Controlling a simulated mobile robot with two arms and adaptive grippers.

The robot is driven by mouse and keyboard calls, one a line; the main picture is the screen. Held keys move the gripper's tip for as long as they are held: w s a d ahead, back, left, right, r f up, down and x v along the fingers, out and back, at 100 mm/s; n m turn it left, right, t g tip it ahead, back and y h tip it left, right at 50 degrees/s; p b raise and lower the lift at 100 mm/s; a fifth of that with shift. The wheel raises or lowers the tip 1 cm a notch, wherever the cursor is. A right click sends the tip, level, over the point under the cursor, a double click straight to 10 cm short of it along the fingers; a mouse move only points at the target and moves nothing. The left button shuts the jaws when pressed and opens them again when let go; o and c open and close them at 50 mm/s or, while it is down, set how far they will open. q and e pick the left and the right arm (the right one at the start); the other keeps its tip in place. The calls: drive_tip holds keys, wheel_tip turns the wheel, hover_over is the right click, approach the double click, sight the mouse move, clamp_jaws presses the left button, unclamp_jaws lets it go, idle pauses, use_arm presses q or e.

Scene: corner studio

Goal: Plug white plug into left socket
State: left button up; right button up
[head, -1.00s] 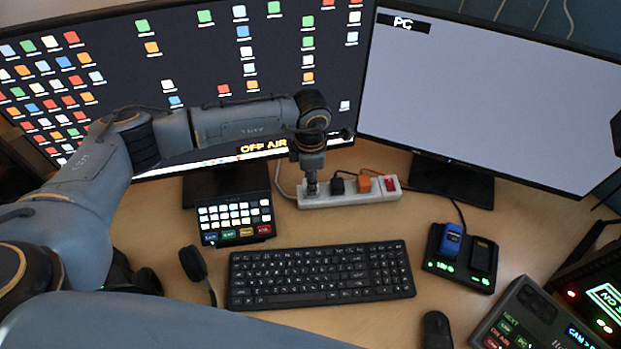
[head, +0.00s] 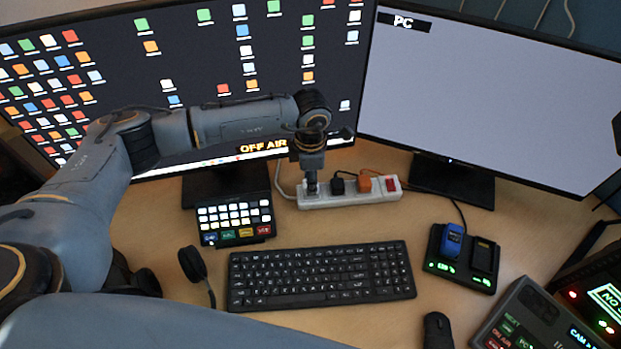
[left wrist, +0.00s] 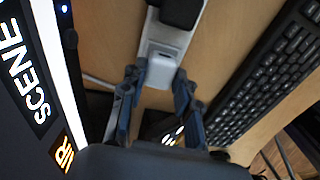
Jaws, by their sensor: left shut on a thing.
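The white power strip (head: 345,201) lies on the desk below the monitors. My left gripper (head: 312,186) points down over its left end, where the left socket is. In the left wrist view the white plug (left wrist: 161,68) sits between the two fingers of my left gripper (left wrist: 158,82), which is shut on it. The plug is over the end of the power strip (left wrist: 172,36); I cannot tell whether it is fully seated. The left socket is hidden beneath the plug and fingers. My right gripper is not in view.
A black plug (head: 338,185) and an orange plug (head: 364,184) are in the strip, beside a red switch (head: 391,184). A button pad (head: 236,220) stands close left. The keyboard (head: 320,274) lies in front. Monitors (head: 480,100) stand behind.

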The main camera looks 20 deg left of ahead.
use_arm(q)
drive_tip(key=shift+f+b, duration=0.55)
drive_tip(key=o, duration=1.2)
drive_tip(key=shift+c, duration=0.2)
wheel_tip(320, 180, up, 12)
